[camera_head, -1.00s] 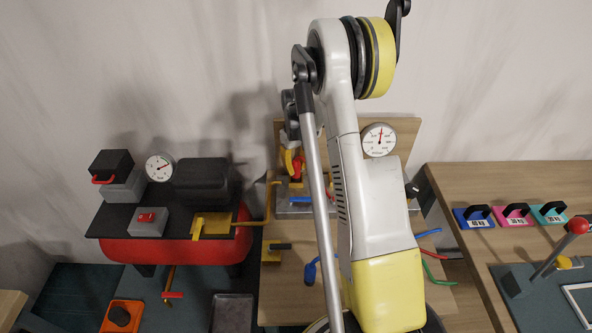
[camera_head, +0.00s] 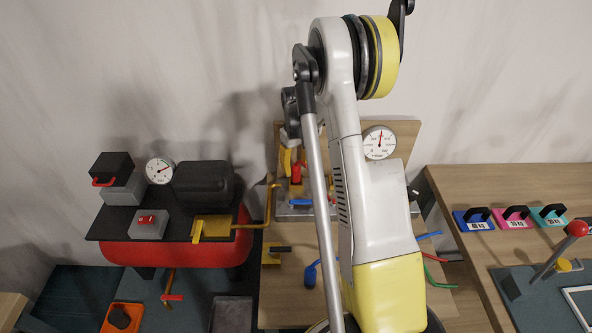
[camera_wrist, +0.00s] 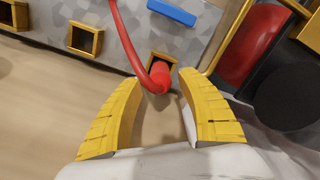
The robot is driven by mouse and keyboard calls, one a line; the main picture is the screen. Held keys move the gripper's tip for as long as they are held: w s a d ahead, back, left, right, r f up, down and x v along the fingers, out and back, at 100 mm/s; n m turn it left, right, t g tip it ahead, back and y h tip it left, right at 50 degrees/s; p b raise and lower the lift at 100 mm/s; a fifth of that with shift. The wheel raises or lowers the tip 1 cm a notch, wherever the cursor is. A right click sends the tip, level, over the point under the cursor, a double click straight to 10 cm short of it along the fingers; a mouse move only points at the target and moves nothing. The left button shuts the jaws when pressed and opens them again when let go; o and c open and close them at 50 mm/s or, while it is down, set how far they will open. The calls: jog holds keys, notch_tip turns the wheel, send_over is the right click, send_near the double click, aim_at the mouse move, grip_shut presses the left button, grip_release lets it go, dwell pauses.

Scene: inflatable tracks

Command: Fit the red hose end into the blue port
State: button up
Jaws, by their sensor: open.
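The red hose end (camera_wrist: 160,76) sits at a yellow-framed square opening (camera_wrist: 157,58) in a grey block, with its red hose curving up and left. I cannot tell how deep it is seated. My gripper (camera_wrist: 164,90) is open, its yellow fingers on either side of the hose end, with gaps showing. In the head view, my gripper (camera_head: 291,160) is partly hidden by my arm, with the red end (camera_head: 297,173) beside it. A blue bar (camera_wrist: 172,11) lies on the block above that opening and shows in the head view (camera_head: 300,202). I cannot tell which opening is the blue port.
More yellow-framed openings (camera_wrist: 85,39) lie left on the block. A red tank (camera_head: 180,250) with a yellow pipe (camera_head: 268,205) stands to the left. A gauge (camera_head: 379,142), blue hose (camera_head: 429,235) and green hose (camera_head: 436,283) are to the right of my arm.

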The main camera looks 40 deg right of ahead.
notch_tip(320, 180, up, 10)
jog(key=shift+f+p, duration=0.1)
jog(key=shift+p, duration=0.75)
jog(key=s+a+r+t, duration=0.2)
jog(key=s+a+r, duration=0.4)
jog(key=a+r, duration=0.3)
jog(key=s+a+r+t, duration=0.3)
jog(key=s+a+r, duration=0.35)
jog(key=a, duration=0.55)
jog(key=s+a+f+n+t, duration=0.1)
jog(key=s+a+t, duration=0.1)
jog(key=s+a, duration=0.4)
jog(key=shift+s+a, duration=0.2)
jog(key=shift+s, duration=0.9)
